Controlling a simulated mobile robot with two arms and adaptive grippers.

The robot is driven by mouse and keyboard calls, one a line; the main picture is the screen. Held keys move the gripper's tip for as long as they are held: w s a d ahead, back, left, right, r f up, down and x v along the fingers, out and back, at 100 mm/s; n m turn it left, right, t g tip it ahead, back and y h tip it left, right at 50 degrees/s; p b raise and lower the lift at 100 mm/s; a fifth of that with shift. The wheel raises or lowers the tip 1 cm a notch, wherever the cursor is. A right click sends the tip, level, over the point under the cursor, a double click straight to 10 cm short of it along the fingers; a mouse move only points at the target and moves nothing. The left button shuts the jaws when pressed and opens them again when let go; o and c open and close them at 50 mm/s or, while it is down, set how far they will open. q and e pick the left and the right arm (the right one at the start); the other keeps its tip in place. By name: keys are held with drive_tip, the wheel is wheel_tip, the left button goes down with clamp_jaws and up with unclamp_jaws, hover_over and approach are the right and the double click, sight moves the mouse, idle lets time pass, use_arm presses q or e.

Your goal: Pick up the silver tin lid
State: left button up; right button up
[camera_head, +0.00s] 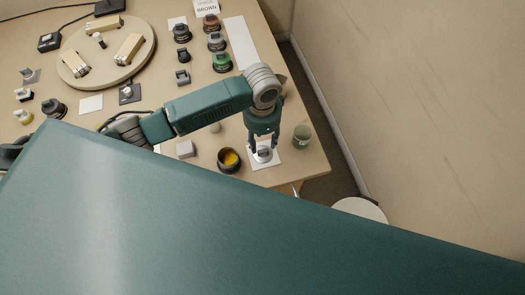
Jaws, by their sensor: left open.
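A small silver-grey piece, which looks like the silver tin lid (264,153), sits on a white square card (270,163) near the right corner of the bench. My left gripper (263,149) points down right over it with open fingers. The fingers are on either side of the grey piece; I cannot tell whether they touch it. The gripper hides part of the piece. My right gripper is not in view.
A dark pot with yellow contents (229,160) stands left of the card, and a green glass jar (302,137) close to its right. Several small tins (215,42) line the back. The bench edge (328,165) is near.

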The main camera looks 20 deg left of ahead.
sight(263, 152)
use_arm(q)
drive_tip(key=shift+s+d+f, duration=0.1)
drive_tip(key=shift+f, duration=0.5)
drive_tip(key=shift+d+f+p, duration=0.15)
drive_tip(key=shift+f+p, duration=0.55)
drive_tip(key=shift+f, duration=1.9)
drive_tip(key=shift+c, duration=0.5)
drive_tip(key=c, duration=0.9)
